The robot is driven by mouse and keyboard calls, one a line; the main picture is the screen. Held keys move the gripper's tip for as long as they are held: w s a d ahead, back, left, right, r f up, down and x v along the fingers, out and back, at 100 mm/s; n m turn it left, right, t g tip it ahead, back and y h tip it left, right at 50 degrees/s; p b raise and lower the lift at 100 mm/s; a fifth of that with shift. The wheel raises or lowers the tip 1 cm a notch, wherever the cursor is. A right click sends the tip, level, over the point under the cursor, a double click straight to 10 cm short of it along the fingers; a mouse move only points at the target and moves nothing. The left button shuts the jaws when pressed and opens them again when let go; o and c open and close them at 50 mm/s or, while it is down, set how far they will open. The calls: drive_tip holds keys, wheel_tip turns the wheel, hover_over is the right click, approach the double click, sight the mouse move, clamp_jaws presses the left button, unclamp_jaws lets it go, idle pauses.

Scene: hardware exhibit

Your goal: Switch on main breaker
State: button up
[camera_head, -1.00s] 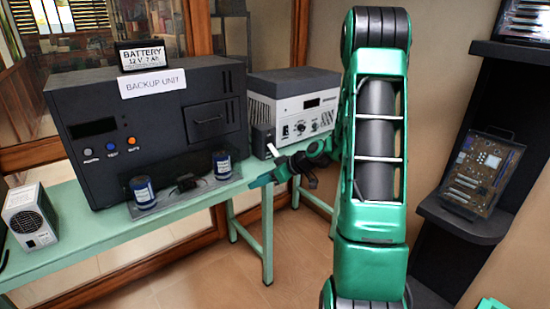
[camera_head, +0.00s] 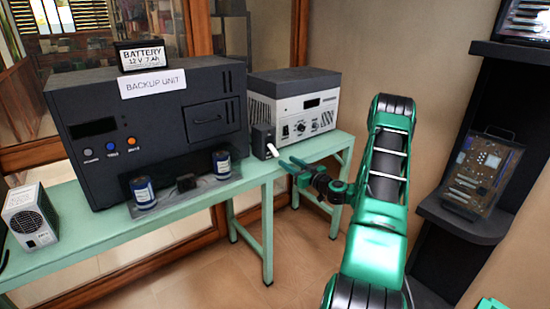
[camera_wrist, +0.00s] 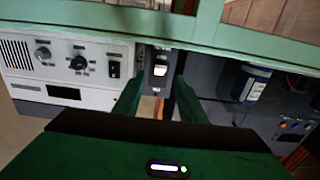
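The breaker is a small dark box (camera_head: 262,138) with a white lever (camera_head: 273,150), standing on the green table between the backup unit and the white-fronted power unit. The lever points outward and downward from the box's face. My gripper (camera_head: 289,162) is just right of and in front of the lever, open and empty, apart from it. In the wrist view, which is upside down, the white lever (camera_wrist: 160,68) appears between my two spread green fingers (camera_wrist: 160,88). I cannot tell the exact gap between fingertips and lever.
The black backup unit (camera_head: 160,125) with a battery (camera_head: 143,56) on top stands left. Blue cylinders (camera_head: 143,192) sit before it. The white-fronted unit (camera_head: 312,120) with knobs stands close right of the breaker. A dark shelf (camera_head: 465,220) is at right. Space before the table is open.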

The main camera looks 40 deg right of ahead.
sight(278, 155)
drive_tip(key=w, duration=0.8)
drive_tip(key=shift+w, duration=0.4)
clamp_jaws()
